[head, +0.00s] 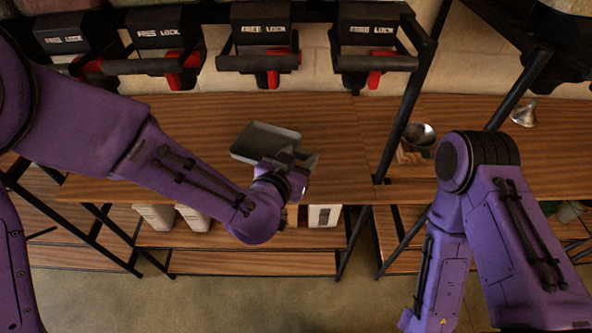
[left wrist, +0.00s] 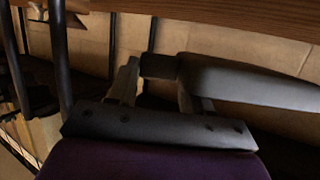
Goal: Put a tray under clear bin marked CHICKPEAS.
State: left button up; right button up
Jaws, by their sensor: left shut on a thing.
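A grey shallow tray (head: 262,143) is held above the wooden shelf by my left gripper (head: 291,160). In the left wrist view the gripper (left wrist: 158,88) is shut on a narrow tab of the dark tray (left wrist: 250,82), which extends to the right. Several black dispenser outlets with red parts line the top of the head view, such as one left of centre (head: 262,40) and one right of centre (head: 372,42). Only the bottoms of the bins show, and no CHICKPEAS label is visible. My right arm folds downward at the right; its gripper is out of frame.
The wooden shelf (head: 335,150) has free room around the tray. A metal bowl (head: 419,135) and a metal funnel (head: 524,113) stand on the right section. A slanted black post (head: 407,105) divides the sections. White containers (head: 324,215) stand on the lower shelf.

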pick_arm(q)
jog(key=w+f, duration=0.1)
jog(key=f, duration=0.1)
jog(key=w+f, duration=0.3)
jog(key=shift+a+f, duration=0.25)
jog(key=shift+f, duration=1.45)
jog(key=shift+f, duration=0.1)
jog(key=o, duration=1.4)
jog(key=shift+r, duration=0.2)
jog(key=v, duration=1.2)
jog(key=shift+d, duration=0.1)
